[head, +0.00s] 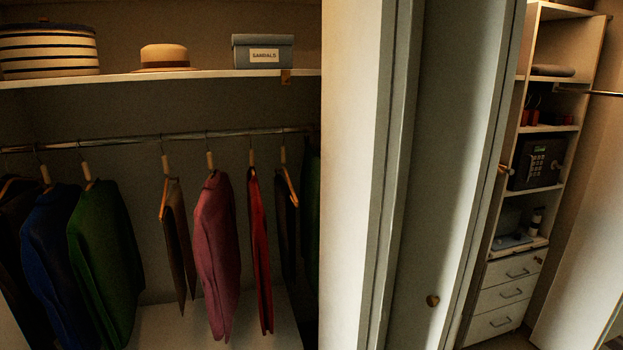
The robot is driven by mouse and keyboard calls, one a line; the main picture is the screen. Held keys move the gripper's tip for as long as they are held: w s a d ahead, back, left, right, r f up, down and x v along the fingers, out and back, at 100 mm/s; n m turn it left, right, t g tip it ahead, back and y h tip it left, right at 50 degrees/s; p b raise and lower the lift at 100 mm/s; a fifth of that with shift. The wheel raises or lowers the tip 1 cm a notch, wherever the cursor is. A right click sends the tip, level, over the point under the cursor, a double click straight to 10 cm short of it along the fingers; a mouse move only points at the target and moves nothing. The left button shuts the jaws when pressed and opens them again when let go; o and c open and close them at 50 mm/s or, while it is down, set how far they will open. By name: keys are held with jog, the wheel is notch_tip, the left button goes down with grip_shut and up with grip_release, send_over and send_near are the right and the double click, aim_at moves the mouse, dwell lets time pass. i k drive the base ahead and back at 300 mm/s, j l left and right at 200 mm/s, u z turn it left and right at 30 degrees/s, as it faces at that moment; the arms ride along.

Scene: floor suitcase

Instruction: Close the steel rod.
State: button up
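A steel rod (130,138) runs across the open closet on the left, below the shelf. It is nearly level, and several garments hang from it on hangers. A second, shorter rod (590,93) shows at the right edge, beside the shelf unit; I cannot tell whether it is steel. A pale door panel (450,170) stands between the two closets, with a round brass knob (432,300) low on it. My gripper is not in view.
The upper shelf (210,74) holds a striped round box (48,50), a hat (165,57) and a grey box labelled sandals (262,52). The right shelf unit holds a dark safe (538,162) above several drawers (502,292). A pale panel (590,270) stands at far right.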

aim_at(606, 93)
jog(key=z, duration=1.5)
